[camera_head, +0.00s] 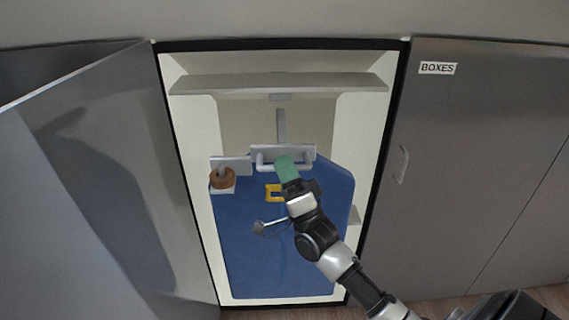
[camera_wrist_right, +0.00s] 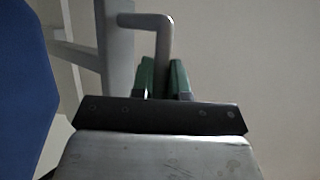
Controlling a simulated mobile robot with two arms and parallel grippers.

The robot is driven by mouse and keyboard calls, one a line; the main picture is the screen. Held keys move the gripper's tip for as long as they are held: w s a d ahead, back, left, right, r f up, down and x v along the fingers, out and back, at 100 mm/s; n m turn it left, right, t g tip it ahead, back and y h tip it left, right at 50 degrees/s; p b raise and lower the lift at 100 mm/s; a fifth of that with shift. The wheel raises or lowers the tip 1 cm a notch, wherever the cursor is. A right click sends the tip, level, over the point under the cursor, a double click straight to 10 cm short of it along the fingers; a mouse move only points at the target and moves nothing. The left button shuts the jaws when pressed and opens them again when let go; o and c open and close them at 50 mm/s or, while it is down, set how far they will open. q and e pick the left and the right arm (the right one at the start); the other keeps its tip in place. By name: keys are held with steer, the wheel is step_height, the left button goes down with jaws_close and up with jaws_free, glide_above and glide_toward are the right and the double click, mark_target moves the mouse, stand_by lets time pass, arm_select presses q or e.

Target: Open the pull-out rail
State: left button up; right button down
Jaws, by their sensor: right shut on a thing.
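The pull-out rail (camera_head: 281,127) is a grey bar under the shelf inside an open cabinet, with a wide front plate (camera_head: 297,152) and a pale bar handle (camera_head: 262,166) below the plate. My right gripper (camera_head: 286,165) has green fingers and reaches up from the lower right to the handle. In the right wrist view the bent grey handle (camera_wrist_right: 164,42) runs down between the green fingers (camera_wrist_right: 163,80), which are shut on it. The fingers hide part of the handle. My left gripper is in neither view.
A blue board (camera_head: 255,245) stands in the cabinet, with a yellow frame (camera_head: 272,193) before it. A brown round thing (camera_head: 222,178) sits at the left on a small bracket. The left door (camera_head: 90,190) stands open; the right door (camera_head: 440,180), under a BOXES label, is closed.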

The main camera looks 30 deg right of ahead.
steer(key=shift+f, duration=0.2)
steer(key=c, duration=1.1)
jaws_free()
steer(key=shift+w, duration=0.1)
steer(key=shift+c, duration=0.2)
steer(key=shift+r, duration=0.1)
steer(key=b+v, duration=0.3)
steer(key=v, duration=0.8)
